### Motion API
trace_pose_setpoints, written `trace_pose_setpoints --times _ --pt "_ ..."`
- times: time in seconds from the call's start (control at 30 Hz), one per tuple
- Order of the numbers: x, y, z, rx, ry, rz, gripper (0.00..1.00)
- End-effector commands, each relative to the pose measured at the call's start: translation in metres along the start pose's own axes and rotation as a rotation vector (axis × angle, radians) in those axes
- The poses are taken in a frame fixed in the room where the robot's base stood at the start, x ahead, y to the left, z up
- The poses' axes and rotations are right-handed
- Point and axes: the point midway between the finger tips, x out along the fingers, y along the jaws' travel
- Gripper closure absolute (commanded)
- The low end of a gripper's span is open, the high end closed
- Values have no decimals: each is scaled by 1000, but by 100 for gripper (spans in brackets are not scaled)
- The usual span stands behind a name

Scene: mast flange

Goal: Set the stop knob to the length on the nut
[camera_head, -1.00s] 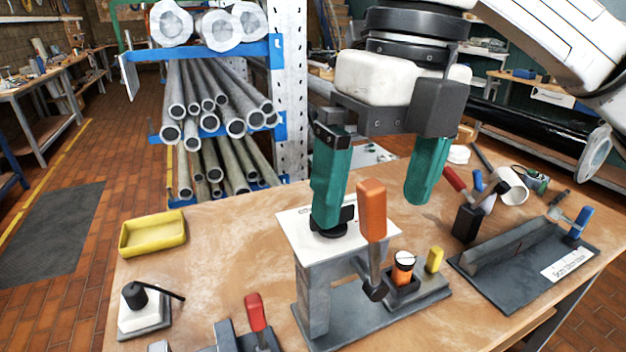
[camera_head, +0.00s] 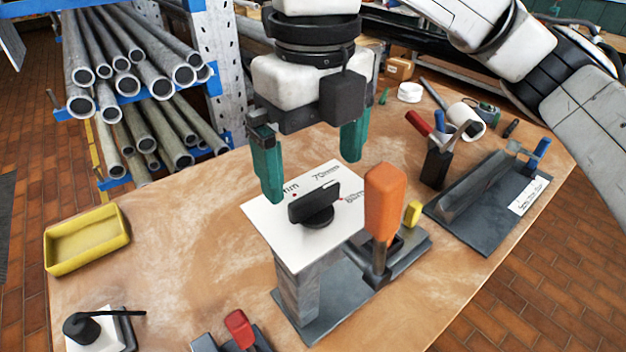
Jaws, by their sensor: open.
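The stop knob (camera_head: 315,207) is a black bar handle on a round base, on top of a white dial plate (camera_head: 283,243). Its bar slants up to the right, one end near the red dot by the right label. My gripper (camera_head: 312,180), with green fingers, is open and empty above the plate, just behind the knob. The near finger is left of the knob, the other farther back right. The nut cannot be made out; the orange handle (camera_head: 384,203) blocks part of the fixture.
The orange lever stands upright close right of the plate. A yellow peg (camera_head: 412,214) stands behind it. A yellow tray (camera_head: 87,240) is at left, a black-handled block (camera_head: 93,329) at front left. A grey angle fixture (camera_head: 490,200) is at right. Bench between tray and plate is clear.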

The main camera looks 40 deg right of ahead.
Motion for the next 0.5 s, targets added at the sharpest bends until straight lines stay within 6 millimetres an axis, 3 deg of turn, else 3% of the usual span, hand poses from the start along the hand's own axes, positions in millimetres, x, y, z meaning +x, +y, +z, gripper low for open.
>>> trace_pose_setpoints --times 0.2,0.5 --pt "31 0 0 0 2 2 0" --pt "42 0 0 0 0 0 0"
